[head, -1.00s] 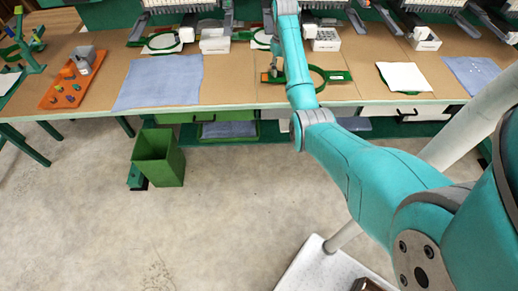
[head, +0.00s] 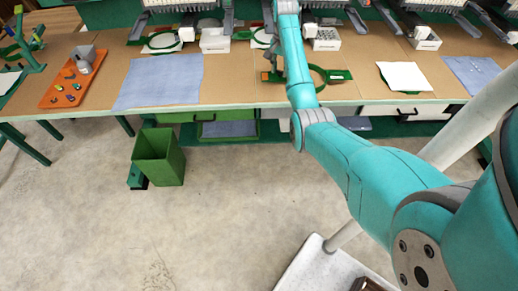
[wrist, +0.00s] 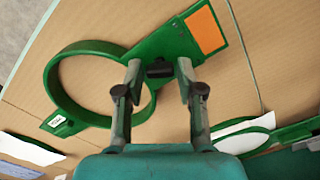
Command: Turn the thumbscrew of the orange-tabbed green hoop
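The green hoop (wrist: 66,62) lies on the brown bench top. In the wrist view its ring is at the left and its arm with the orange tab (wrist: 205,30) is at the upper right. A small dark thumbscrew (wrist: 160,70) sits beside the ring, between ring and tab. My gripper (wrist: 159,65) is open, with one finger on each side of the thumbscrew and a gap visible on both sides. Whether the fingertips are level with it in height I cannot tell. In the head view my arm partly hides the hoop (head: 325,74).
A folded blue cloth (head: 160,80) and an orange tray (head: 68,86) lie to the left on the bench. A white cloth (head: 404,76) on another hoop lies to the right. Machines stand along the back. A green bin (head: 158,157) stands on the open floor.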

